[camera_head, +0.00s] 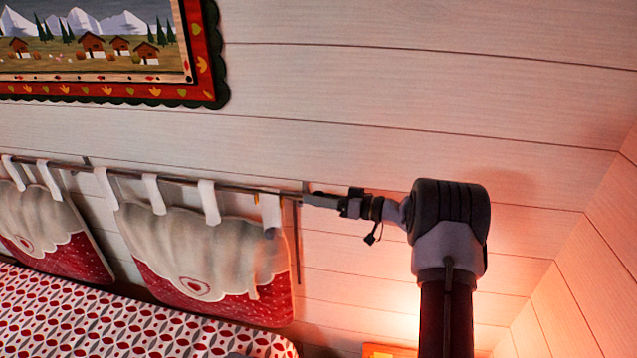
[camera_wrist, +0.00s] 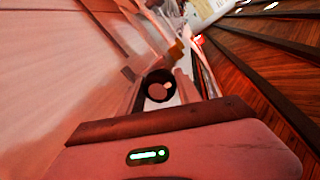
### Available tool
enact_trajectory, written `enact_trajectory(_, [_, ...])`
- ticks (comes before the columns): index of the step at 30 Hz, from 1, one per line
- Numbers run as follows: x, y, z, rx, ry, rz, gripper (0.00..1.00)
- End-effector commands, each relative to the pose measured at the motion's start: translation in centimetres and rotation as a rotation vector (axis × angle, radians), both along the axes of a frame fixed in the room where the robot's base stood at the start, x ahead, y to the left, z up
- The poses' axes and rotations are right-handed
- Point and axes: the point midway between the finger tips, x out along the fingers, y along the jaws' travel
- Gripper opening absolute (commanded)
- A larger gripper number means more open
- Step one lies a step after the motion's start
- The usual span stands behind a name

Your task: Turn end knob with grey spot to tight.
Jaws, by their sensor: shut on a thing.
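The end knob (camera_wrist: 153,80) shows in the wrist view as a dark round piece with a paler spot on its face. It sits between the two fingers of my gripper (camera_wrist: 160,88), which is shut on it. In the head view my gripper (camera_head: 308,198) meets the right end of the thin curtain-like rod (camera_head: 235,187) along the wall, and the knob itself is too small or hidden to make out there. The angle of the knob cannot be read clearly.
Two cushioned headboard panels (camera_head: 195,250) hang by white loops from the rod, left of my gripper. A patterned bed (camera_head: 120,325) lies below. A framed picture (camera_head: 213,70) hangs above left. The plank wall (camera_head: 400,90) is close behind; the corner is at right.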

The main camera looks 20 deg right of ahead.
Motion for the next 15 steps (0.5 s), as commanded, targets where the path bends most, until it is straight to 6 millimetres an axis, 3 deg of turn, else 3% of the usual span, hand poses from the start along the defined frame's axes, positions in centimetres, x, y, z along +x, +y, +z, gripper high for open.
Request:
enact_trajectory(11, [0.05,-0.04,-0.07,0.018,0.023,-0.001,0.0])
enact_trajectory(12, [0.05,-0.04,-0.08,0.018,0.023,-0.001,0.48])
enact_trajectory(15, [0.05,-0.04,-0.06,0.018,0.023,-0.001,0.62])
